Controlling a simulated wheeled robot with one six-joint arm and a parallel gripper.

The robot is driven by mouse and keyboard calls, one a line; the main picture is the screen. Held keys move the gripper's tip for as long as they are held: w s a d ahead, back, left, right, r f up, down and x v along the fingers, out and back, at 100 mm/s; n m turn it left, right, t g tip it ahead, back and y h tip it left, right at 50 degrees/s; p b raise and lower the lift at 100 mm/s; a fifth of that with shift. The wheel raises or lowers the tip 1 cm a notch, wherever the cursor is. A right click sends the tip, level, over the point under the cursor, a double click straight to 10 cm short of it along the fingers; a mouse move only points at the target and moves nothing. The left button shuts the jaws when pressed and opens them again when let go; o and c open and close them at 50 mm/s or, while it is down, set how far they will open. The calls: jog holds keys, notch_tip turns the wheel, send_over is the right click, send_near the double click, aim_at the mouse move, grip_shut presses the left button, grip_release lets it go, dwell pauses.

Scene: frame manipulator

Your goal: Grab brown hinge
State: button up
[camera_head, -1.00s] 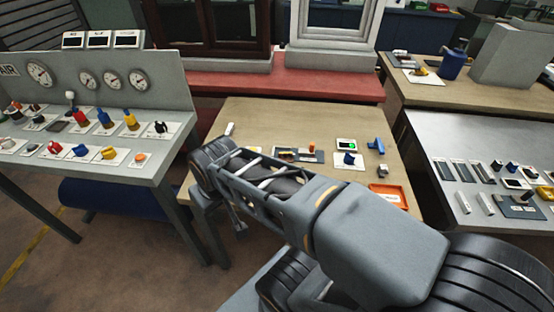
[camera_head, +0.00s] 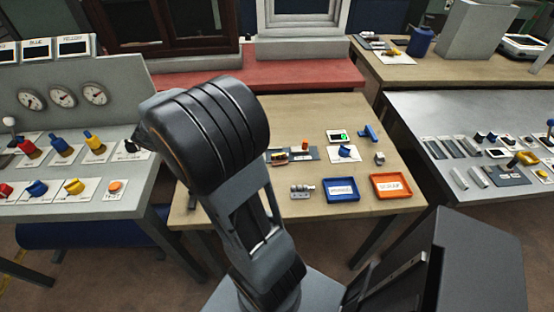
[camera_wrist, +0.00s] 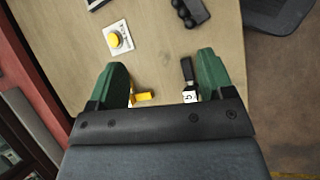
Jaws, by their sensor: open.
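No brown hinge can be made out in either view. A dark brown window frame (camera_head: 170,50) stands at the back left in the head view, partly cut off by the top edge; no hinge shows clearly on it. My gripper (camera_wrist: 160,60) is open in the wrist view, its two green fingers wide apart above a wooden tabletop (camera_wrist: 165,68). A small yellow piece (camera_wrist: 143,97) and a black item with a white label (camera_wrist: 188,72) show between the fingers; neither is gripped. In the head view my raised arm hides the gripper.
The wooden table holds a blue tray (camera_head: 341,190), an orange tray (camera_head: 391,187) and small parts. A grey control panel (camera_head: 100,120) is left; a grey table (camera_head: 420,110) is right.

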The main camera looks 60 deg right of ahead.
jog(key=d+f+n+g+h, duration=0.1)
jog(key=d+f+g, duration=0.1)
jog(key=d, duration=0.2)
jog(key=d+f+n+g+h, duration=0.1)
jog(key=d+f, duration=0.2)
jog(key=d, duration=0.2)
jog(key=w+d+f+n+g+h, duration=0.1)
jog(key=d+f+n+g, duration=0.1)
jog(key=d+f, duration=0.1)
jog(key=shift+d+g+h+b, duration=0.3)
jog(key=shift+d+h+b, duration=0.1)
jog(key=shift+d, duration=0.3)
send_near(276, 161)
jog(key=s+d, duration=0.2)
jog(key=shift+d+r, duration=0.3)
jog(key=shift+r, duration=0.05)
jog(key=shift+p+x, duration=0.7)
jog(key=shift+x, duration=2.5)
jog(key=shift+a, duration=0.1)
jog(key=shift+c, duration=0.3)
jog(key=c, duration=1)
jog(key=shift+c, duration=0.2)
jog(key=shift+r, duration=0.1)
